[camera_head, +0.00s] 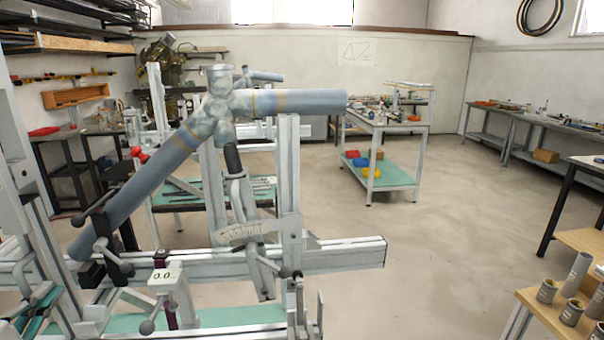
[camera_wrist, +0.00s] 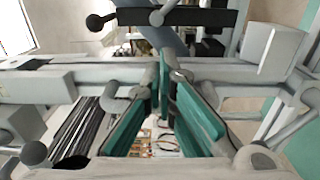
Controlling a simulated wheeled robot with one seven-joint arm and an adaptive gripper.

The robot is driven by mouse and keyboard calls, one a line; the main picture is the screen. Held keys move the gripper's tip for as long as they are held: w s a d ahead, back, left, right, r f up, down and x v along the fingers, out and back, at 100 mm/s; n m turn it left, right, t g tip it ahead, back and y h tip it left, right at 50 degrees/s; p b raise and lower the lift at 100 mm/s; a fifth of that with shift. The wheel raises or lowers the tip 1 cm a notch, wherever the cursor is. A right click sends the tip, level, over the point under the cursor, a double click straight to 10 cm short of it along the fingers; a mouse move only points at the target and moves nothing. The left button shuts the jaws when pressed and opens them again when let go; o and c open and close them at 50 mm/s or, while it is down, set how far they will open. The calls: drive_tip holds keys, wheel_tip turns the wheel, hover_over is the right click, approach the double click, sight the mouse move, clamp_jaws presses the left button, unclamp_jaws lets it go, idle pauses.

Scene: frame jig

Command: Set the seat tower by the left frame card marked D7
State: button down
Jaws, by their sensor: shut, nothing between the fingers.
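The frame jig holds a blue-grey tube frame (camera_head: 300,102) with a lumpy grey joint. A pale upright post (camera_head: 288,175) stands on the jig's horizontal rail (camera_head: 340,256); I cannot tell surely that it is the seat tower. A scale plate (camera_head: 240,234) sits beside it, its numbers too small to read. A white readout box (camera_head: 167,276) shows 0.0. No card marked D7 is legible. My gripper (camera_wrist: 163,78) shows in the wrist view as teal-padded fingers, shut and empty, close to a pale rail (camera_wrist: 60,86). I cannot tell whether it touches anything.
Black ball knobs (camera_head: 147,327) and a dark clamp (camera_head: 110,250) stick out around the jig's left side. A workbench (camera_head: 385,127) with coloured items on its lower shelf stands behind. Tubular pieces (camera_head: 575,275) stand on a wooden stand at right. The middle floor is clear.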

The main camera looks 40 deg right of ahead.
sight(36, 278)
drive_tip(key=shift+w+a+b, duration=0.35)
drive_tip(key=shift+w+a, duration=0.25)
drive_tip(key=shift+a, duration=0.15)
drive_tip(key=shift+w+a+b, duration=0.3)
drive_tip(key=shift+w+a, duration=0.25)
drive_tip(key=shift+a, duration=0.2)
drive_tip(key=shift+w+a, duration=0.25)
drive_tip(key=shift+a, duration=0.1)
drive_tip(key=shift+d, duration=0.1)
drive_tip(key=shift+s+d+p, duration=0.45)
drive_tip(key=shift+s+d, duration=0.2)
drive_tip(key=shift+d, duration=0.1)
drive_tip(key=shift+a, duration=0.1)
idle(0.4)
drive_tip(key=v, duration=0.8)
